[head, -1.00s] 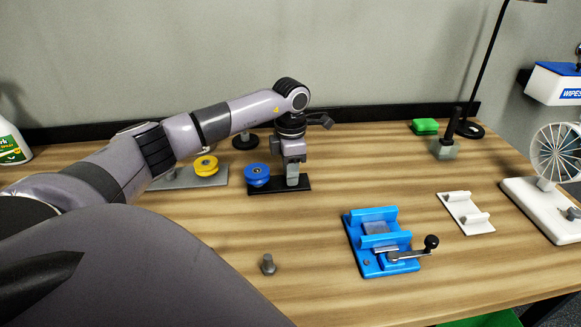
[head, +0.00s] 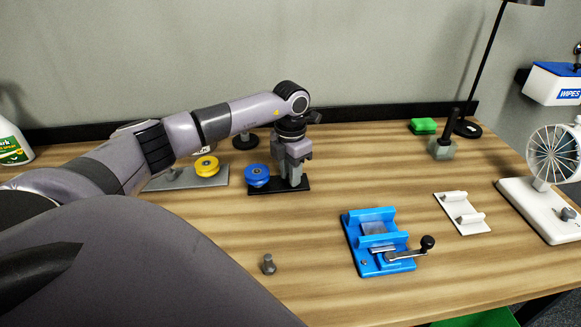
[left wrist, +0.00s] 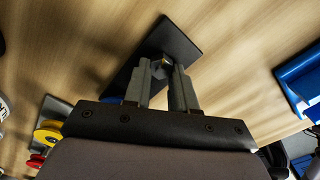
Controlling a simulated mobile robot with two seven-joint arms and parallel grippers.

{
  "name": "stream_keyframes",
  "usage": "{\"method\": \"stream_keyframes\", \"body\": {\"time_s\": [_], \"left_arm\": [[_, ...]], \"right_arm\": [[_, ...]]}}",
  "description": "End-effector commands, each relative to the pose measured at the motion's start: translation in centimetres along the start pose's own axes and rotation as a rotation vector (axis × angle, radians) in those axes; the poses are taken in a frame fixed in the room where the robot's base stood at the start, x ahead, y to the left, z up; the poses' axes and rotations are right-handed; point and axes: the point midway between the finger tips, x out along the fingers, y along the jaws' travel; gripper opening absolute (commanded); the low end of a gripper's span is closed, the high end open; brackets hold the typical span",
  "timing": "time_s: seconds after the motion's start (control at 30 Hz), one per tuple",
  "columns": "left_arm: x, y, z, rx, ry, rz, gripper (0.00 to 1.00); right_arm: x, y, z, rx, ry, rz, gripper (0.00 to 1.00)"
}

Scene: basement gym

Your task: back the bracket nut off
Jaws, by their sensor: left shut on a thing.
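A dark bracket plate (head: 268,190) lies on the bench at centre left, with a blue wheel (head: 257,175) at its left end. My left gripper (head: 294,182) points straight down over the plate's right end. In the left wrist view the plate (left wrist: 182,40) lies beyond my two fingers (left wrist: 161,70). A small metallic nut (left wrist: 160,63) shows between the fingertips, and the gripper is shut on it. Most of the nut is hidden by the fingers, so its thread cannot be seen. My right gripper does not show.
A grey plate with a yellow wheel (head: 206,167) lies left of the bracket, under my arm. A blue vise (head: 372,243) with a crank, a loose bolt (head: 268,265) and a white bracket (head: 463,213) lie to the front and right. The bench between is clear.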

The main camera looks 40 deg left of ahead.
Motion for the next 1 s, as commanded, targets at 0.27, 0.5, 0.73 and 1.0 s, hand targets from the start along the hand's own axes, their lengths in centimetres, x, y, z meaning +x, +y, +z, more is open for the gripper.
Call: {"method": "stream_keyframes", "body": {"time_s": [0.27,0.5,0.73,1.0], "left_arm": [[-0.2,0.1,0.1,-0.004,-0.006,0.0,0.29],[-0.1,0.0,0.1,-0.002,-0.004,0.0,0.51],[-0.9,0.1,0.1,-0.001,-0.005,0.0,0.51],[-5.2,0.1,0.1,-0.002,-0.008,0.001,0.51]], "right_arm": [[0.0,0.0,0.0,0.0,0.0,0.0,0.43],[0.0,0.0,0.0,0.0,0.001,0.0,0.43],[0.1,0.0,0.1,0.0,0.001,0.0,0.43],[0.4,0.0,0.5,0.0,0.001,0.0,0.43]]}}
